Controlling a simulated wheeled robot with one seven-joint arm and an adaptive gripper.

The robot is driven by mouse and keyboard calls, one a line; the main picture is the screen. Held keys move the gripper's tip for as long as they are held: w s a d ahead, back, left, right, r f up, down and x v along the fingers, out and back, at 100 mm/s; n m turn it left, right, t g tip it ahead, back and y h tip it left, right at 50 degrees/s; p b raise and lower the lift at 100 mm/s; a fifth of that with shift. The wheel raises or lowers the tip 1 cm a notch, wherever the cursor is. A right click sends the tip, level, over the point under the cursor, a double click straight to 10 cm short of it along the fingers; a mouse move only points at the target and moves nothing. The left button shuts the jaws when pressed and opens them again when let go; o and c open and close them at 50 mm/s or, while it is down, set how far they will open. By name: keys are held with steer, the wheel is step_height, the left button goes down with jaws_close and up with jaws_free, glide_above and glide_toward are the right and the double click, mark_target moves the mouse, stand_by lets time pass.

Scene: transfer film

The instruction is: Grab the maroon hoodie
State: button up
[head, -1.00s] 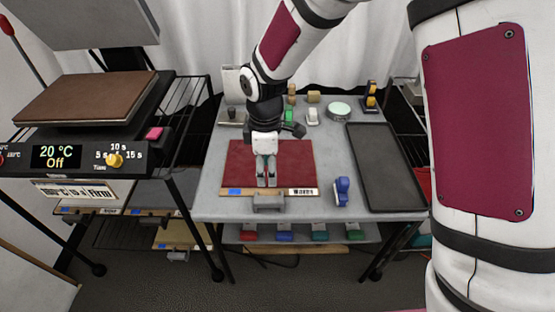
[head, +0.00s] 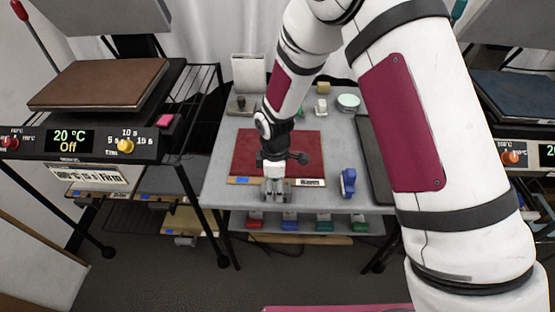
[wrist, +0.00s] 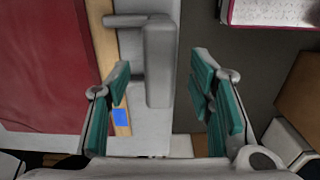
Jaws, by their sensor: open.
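The maroon hoodie appears as a flat maroon square (head: 250,150) on the grey table; its cloth also fills the left of the wrist view (wrist: 45,60). Along its near edge runs a wooden strip (wrist: 104,30) with a blue patch and a label. A grey handle (wrist: 158,65) sticks out from this strip toward the table's front edge. My gripper (head: 276,190) is at the handle, fingers pointing down. In the wrist view my gripper (wrist: 160,85) is open, with teal-padded fingers on either side of the handle and gaps showing. In the head view the gripper partly hides the handle.
A blue tool (head: 348,182) stands right of the maroon square. A dark tray (head: 372,160) lies further right, partly behind my arm. A heat press (head: 100,85) stands left, reading 20 °C, Off. Several coloured items with handles sit on the shelf below (head: 290,225).

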steer(key=shift+f, duration=0.95)
steer(key=shift+f, duration=0.25)
steer(key=shift+c, duration=0.5)
jaws_close()
